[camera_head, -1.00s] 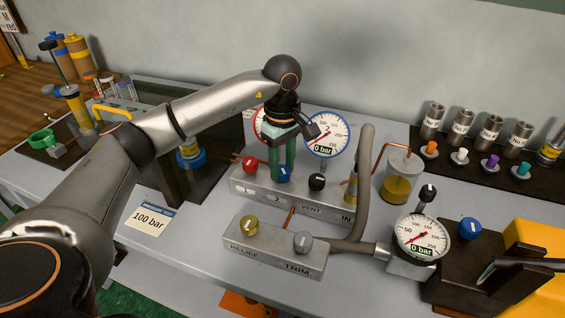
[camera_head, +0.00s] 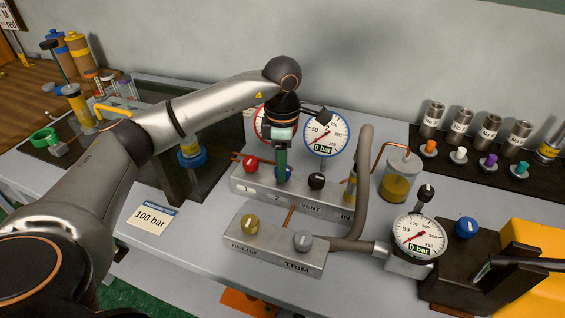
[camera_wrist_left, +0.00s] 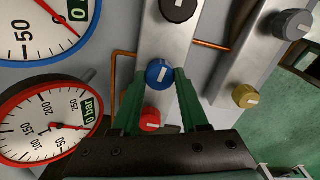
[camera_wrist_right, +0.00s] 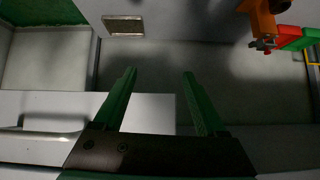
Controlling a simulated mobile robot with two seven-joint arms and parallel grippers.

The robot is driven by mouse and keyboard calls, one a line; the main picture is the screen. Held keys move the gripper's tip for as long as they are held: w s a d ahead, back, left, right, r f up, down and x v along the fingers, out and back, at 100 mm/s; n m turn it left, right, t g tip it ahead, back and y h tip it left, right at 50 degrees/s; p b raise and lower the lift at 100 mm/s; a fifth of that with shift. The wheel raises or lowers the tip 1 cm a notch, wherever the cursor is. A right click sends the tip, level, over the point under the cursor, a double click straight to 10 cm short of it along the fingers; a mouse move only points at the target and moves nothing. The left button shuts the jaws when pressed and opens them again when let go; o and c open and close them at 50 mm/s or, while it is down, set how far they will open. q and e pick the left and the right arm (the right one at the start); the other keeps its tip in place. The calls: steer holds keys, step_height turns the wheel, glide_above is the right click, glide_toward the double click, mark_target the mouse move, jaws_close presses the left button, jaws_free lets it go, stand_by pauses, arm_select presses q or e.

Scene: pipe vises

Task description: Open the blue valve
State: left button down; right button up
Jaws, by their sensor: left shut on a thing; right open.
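The blue valve knob (camera_head: 284,173) sits between a red knob (camera_head: 251,164) and a black knob (camera_head: 317,181) on the grey manifold block (camera_head: 262,190). My left gripper (camera_head: 282,168) points down and is shut on the blue knob. In the left wrist view its green fingers flank the blue knob (camera_wrist_left: 159,74), whose white mark faces the camera. The blue-rimmed gauge (camera_head: 326,134) behind reads 0 bar, as does the red-rimmed gauge (camera_wrist_left: 48,122) in the left wrist view. My right gripper (camera_wrist_right: 158,75) shows only in its own wrist view, open and empty.
A front block (camera_head: 272,262) carries a gold knob (camera_head: 250,224) and a grey knob (camera_head: 303,241). A thick hose (camera_head: 364,190) rises right of the manifold. A white gauge (camera_head: 418,238) reading 0 bar and another blue knob (camera_head: 467,228) stand farther right.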

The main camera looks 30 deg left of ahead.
stand_by(0.4)
arm_select(q)
steer(key=shift+c, duration=2.1)
jaws_free()
steer(key=shift+r, duration=0.1)
step_height(320, 180, up, 12)
steer(key=shift+r+p, duration=0.2)
steer(key=shift+p, duration=0.1)
steer(key=shift+s, duration=0.1)
